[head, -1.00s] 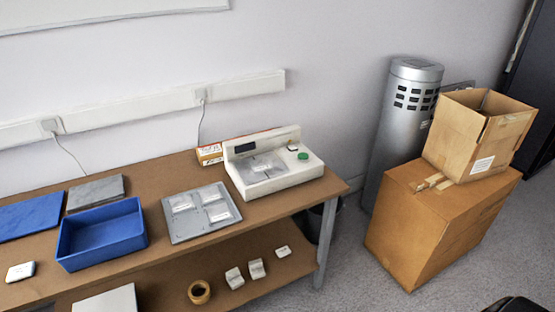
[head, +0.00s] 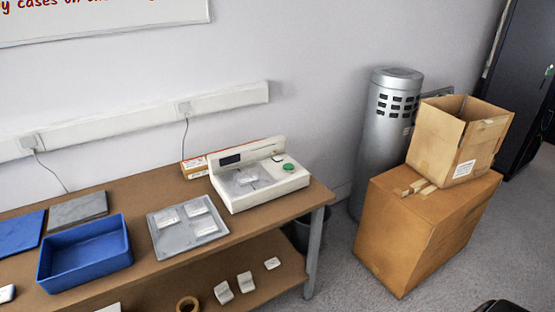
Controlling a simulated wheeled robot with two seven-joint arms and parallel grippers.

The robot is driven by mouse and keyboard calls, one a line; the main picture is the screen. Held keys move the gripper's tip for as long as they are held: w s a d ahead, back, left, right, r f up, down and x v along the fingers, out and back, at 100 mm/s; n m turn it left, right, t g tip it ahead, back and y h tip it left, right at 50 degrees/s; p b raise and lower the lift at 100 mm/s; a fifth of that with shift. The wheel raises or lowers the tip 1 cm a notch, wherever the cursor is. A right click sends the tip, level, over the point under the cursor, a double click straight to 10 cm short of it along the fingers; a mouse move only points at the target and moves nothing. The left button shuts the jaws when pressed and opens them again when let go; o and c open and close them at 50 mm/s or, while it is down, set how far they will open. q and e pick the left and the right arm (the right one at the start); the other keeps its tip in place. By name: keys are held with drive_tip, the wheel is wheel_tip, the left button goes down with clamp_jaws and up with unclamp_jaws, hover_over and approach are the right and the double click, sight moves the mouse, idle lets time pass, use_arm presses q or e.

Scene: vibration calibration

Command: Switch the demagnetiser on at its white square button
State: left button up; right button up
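A white bench device (head: 256,198) stands at the right end of the brown table. I cannot tell whether this device is the demagnetiser. No white square button can be made out on it. A small white item (head: 6,293) is cut off by the left edge of the head view, and I cannot tell what it is. Neither of my grippers shows.
On the table (head: 150,181) are a blue tray (head: 85,273), a grey tray with white pieces (head: 160,247), and a small box (head: 194,167). Cardboard boxes (head: 425,230) and a silver cylinder (head: 382,140) stand to the right. Grey floor shows between table and boxes.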

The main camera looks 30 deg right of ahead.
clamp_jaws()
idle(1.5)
